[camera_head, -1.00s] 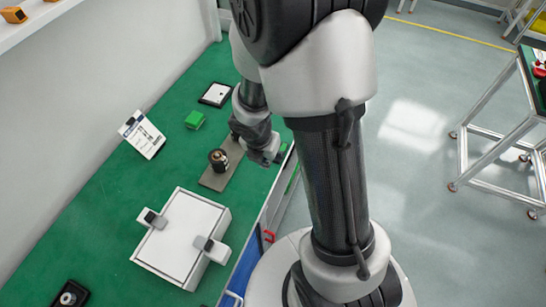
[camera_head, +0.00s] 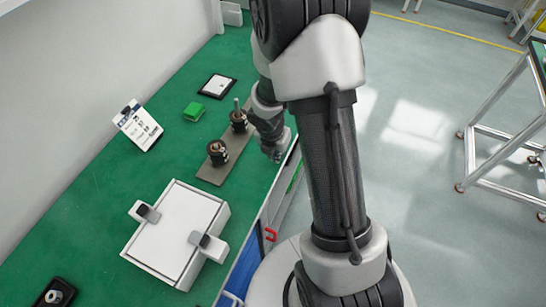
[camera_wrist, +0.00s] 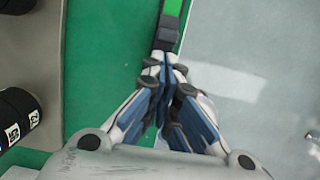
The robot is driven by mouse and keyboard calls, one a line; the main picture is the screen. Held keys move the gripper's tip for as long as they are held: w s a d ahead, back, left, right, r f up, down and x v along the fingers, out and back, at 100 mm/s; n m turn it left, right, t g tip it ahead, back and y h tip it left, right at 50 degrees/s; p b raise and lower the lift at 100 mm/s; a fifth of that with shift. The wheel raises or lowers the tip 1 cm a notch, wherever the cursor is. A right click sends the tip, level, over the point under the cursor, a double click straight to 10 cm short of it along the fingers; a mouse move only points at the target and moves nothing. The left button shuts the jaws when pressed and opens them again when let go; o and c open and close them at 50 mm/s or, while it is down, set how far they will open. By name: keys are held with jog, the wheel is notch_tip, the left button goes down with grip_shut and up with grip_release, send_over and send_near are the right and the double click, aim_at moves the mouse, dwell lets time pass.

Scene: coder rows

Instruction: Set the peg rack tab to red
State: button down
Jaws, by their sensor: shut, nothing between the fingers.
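The peg rack (camera_head: 209,174) is a brown-grey plate on the green bench. Two dark cylinders stand on it, one nearer (camera_head: 217,153) and one farther (camera_head: 239,122) with a peg rising from it. My gripper (camera_head: 277,154) is right of the rack at the bench's front edge. In the wrist view my gripper (camera_wrist: 167,64) is shut and empty. Just beyond its tips lies a dark strip with a bright green part (camera_wrist: 173,7), likely the tab. I cannot tell if the tips touch it. A green piece (camera_head: 295,178) also shows on the bench front in the head view.
A white box (camera_head: 178,233) with two grey clips stands nearer on the bench. A red handle-like piece (camera_head: 270,235) is on the bench front. A green block (camera_head: 194,111), a dark-framed tablet (camera_head: 217,86) and a label card (camera_head: 138,126) lie behind.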

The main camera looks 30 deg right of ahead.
jog(key=shift+w+d, duration=0.1)
jog(key=shift+d, duration=0.05)
jog(key=w+d+p, duration=0.1)
jog(key=p, duration=0.1)
jog(key=w+d+p, duration=0.1)
jog(key=d, duration=0.1)
jog(key=shift+w+r+p, duration=0.15)
jog(key=shift+r+p, duration=0.05)
jog(key=shift+p, duration=0.2)
jog(key=shift+w+d+f, duration=0.2)
jog(key=shift+w+d, duration=0.05)
jog(key=shift+a, duration=0.1)
